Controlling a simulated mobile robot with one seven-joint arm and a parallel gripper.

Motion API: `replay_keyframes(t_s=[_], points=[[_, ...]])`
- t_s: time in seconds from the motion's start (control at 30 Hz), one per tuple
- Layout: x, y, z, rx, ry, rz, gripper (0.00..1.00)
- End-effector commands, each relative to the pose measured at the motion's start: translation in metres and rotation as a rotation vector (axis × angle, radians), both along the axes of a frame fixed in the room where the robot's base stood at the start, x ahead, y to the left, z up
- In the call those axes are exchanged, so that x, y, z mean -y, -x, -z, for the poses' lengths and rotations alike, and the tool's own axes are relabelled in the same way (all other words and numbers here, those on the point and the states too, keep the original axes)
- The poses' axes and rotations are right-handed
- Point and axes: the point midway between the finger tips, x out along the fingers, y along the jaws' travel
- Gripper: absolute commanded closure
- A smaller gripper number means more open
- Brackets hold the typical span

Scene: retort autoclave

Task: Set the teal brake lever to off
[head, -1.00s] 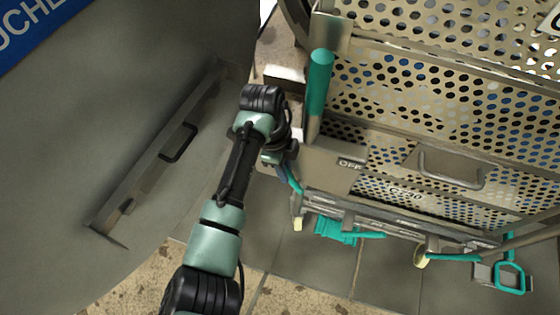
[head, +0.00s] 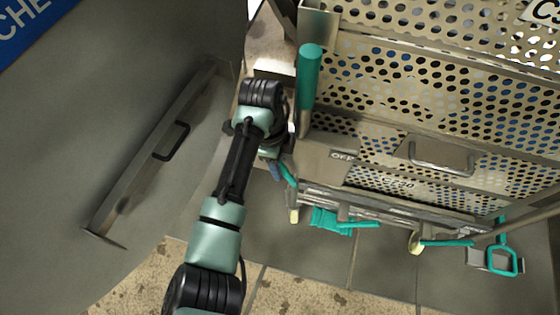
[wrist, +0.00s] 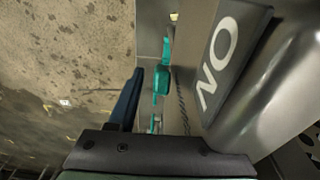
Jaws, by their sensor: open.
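The teal brake lever (head: 310,75) stands upright on a metal shaft at the left corner of the perforated cart. An OFF plate (head: 342,155) is below and right of it, and the lever is apart from that plate. In the wrist view an ON plate (wrist: 232,60) shows large and close, beside a thick grey metal bar (wrist: 290,85) at the right edge. My gripper (head: 276,172) points down beside the cart's corner, below and left of the teal grip, empty. In the wrist view only one dark blue finger (wrist: 126,98) shows clearly; the other is hidden.
The perforated cart (head: 430,85) fills the right side, with a grey pull handle (head: 440,157). Teal parts (head: 330,221) and a teal loop (head: 503,260) sit low on it. A large grey curved panel (head: 120,120) stands left. Speckled floor (head: 150,275) is open below.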

Motion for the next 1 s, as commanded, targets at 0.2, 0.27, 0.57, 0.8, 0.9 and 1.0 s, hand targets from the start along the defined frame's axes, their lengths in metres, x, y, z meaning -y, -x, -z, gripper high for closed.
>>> replay_keyframes(t_s=[0.2, 0.27, 0.57, 0.8, 0.9, 1.0], points=[[-0.005, -0.003, -0.04, 0.006, 0.0, 0.0, 0.5], [-0.007, -0.004, -0.054, 0.006, 0.0, 0.0, 0.5], [-0.014, -0.005, -0.109, 0.003, 0.0, 0.0, 0.5], [-0.016, -0.006, -0.123, 0.001, -0.001, -0.001, 0.5], [-0.016, -0.005, -0.124, 0.0, 0.0, -0.001, 0.5], [-0.016, -0.005, -0.123, 0.0, 0.0, -0.001, 0.5]])
